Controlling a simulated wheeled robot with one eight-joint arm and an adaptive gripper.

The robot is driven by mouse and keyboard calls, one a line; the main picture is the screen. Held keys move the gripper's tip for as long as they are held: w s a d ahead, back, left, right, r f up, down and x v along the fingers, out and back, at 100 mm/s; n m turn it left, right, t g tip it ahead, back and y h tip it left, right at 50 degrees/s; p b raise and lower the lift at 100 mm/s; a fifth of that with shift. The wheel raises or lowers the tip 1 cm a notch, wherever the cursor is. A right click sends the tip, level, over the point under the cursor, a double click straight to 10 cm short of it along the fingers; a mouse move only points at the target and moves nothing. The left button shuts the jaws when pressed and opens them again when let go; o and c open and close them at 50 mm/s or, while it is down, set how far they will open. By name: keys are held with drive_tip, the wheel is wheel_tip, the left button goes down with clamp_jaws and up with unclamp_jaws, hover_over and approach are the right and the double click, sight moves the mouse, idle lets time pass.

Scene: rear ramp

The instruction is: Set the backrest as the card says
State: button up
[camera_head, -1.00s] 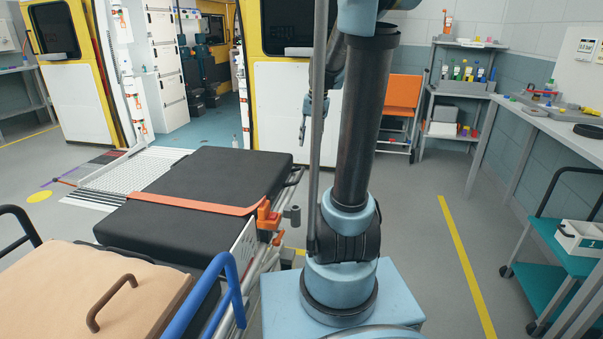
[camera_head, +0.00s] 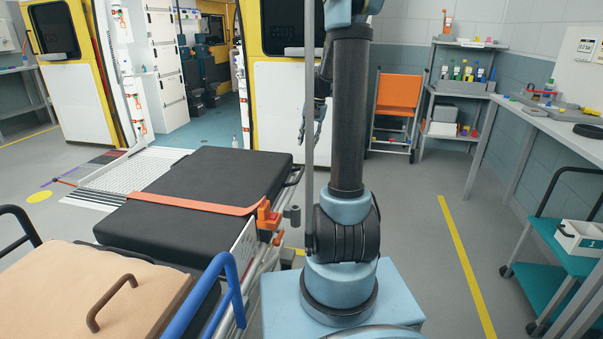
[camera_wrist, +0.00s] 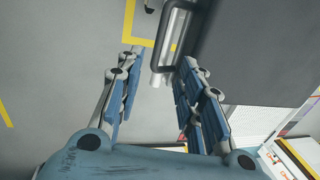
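The stretcher (camera_head: 215,175) has a black mattress with an orange strap, and it stands left of my base. A tan padded panel (camera_head: 60,285) with a brown handle (camera_head: 108,302) lies nearly flat at its near end; I cannot tell whether this is the backrest. A white card (camera_head: 588,48) hangs on the right wall, its text too small to read. My gripper (camera_wrist: 160,64) is open and empty above the floor by the stretcher's far end.
A workbench (camera_head: 560,130) and teal trolley (camera_head: 565,240) stand at right. Grey floor right of my base is clear.

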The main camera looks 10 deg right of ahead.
sight(301, 173)
drive_tip(key=a+f, duration=0.1)
drive_tip(key=f, duration=0.8)
drive_tip(key=w+a+f, duration=0.1)
drive_tip(key=f, duration=0.4)
drive_tip(key=shift+a+f, duration=0.25)
drive_tip(key=shift+a, duration=0.1)
drive_tip(key=shift+c, duration=0.6)
clamp_jaws()
